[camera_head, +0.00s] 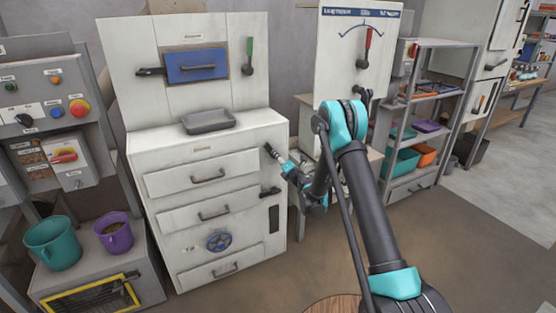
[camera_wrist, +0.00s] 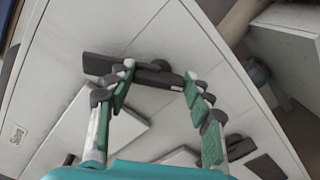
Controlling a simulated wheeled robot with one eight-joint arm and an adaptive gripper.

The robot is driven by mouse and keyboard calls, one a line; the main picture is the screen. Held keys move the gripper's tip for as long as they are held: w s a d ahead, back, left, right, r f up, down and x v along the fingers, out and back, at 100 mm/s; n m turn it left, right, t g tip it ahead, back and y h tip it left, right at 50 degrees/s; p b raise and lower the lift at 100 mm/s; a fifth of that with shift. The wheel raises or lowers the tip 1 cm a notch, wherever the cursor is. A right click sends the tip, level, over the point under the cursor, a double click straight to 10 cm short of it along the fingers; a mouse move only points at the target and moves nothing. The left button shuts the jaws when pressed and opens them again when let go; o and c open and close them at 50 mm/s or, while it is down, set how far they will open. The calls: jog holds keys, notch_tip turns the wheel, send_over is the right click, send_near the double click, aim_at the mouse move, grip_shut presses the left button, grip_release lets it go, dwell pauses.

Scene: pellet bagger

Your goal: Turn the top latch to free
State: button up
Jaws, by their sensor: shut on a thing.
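The top latch is a dark bar on the right side of the white cabinet front, level with the upper drawer (camera_head: 215,176). In the wrist view the top latch (camera_wrist: 99,64) lies across the picture, its right part between my two fingers. My gripper (camera_wrist: 160,72) is shut on it, one finger at either side. In the head view my gripper (camera_head: 274,155) is small and at the cabinet's upper right, and it hides most of the latch there. A lower latch (camera_head: 270,192) sits below, clear of my gripper.
The white cabinet (camera_head: 140,142) has several drawers, a blue handwheel (camera_head: 219,241) and a grey tray (camera_head: 208,122) on top. A panel with a red lever (camera_head: 364,48) and a shelf with bins (camera_head: 402,162) stand to the right. Open floor lies in front.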

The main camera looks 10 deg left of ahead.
jog(key=m, duration=0.6)
jog(key=shift+d+f, duration=0.1)
jog(key=shift+f, duration=0.05)
jog(key=shift+m, duration=0.3)
jog(key=o, duration=1.1)
jog(key=shift+o, duration=0.2)
